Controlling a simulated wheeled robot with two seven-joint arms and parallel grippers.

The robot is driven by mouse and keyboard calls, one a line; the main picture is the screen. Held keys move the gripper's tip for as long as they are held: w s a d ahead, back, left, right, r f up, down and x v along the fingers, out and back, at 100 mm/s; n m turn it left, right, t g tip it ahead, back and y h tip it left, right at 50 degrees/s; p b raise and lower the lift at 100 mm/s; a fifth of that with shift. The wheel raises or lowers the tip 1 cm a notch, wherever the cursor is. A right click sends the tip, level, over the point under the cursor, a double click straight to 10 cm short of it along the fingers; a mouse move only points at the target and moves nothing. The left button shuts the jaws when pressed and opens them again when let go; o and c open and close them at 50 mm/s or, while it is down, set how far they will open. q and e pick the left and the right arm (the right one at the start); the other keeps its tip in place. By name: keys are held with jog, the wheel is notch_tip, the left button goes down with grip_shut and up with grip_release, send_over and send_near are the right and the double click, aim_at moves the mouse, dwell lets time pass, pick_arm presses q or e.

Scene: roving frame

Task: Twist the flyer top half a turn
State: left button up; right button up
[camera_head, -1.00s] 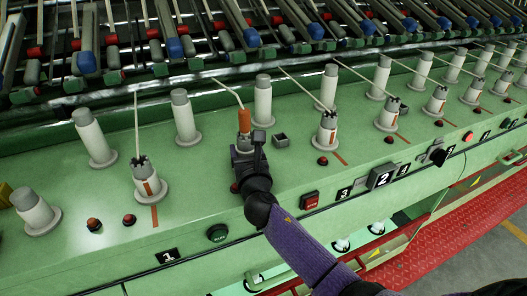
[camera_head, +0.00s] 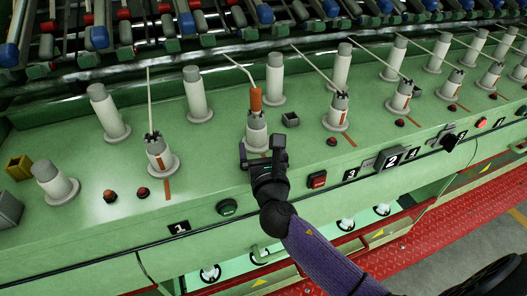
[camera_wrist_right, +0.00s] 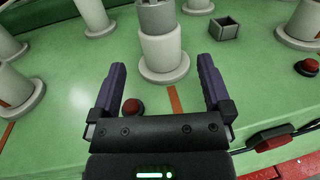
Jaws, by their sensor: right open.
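The flyer (camera_head: 256,134) in front of my right arm is a whitish upright cylinder on a round base. An orange-brown piece (camera_head: 255,99) stands over its top, and a pale strand runs up from it. In the right wrist view the flyer (camera_wrist_right: 164,52) stands upright just beyond the fingertips, its top cut off by the frame edge. My right gripper (camera_head: 262,152) is open and empty on the near side of the flyer. Its two fingers (camera_wrist_right: 163,66) are spread wide in the wrist view, apart from the flyer. My left gripper is not in view.
Similar flyers (camera_head: 159,156) (camera_head: 336,112) stand to either side, with taller white bobbins (camera_head: 197,95) behind. A small dark square box (camera_head: 290,120) lies right of the flyer. A red button (camera_wrist_right: 132,106) shows between the fingers.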

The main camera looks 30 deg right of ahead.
jog(key=shift+v, duration=1.55)
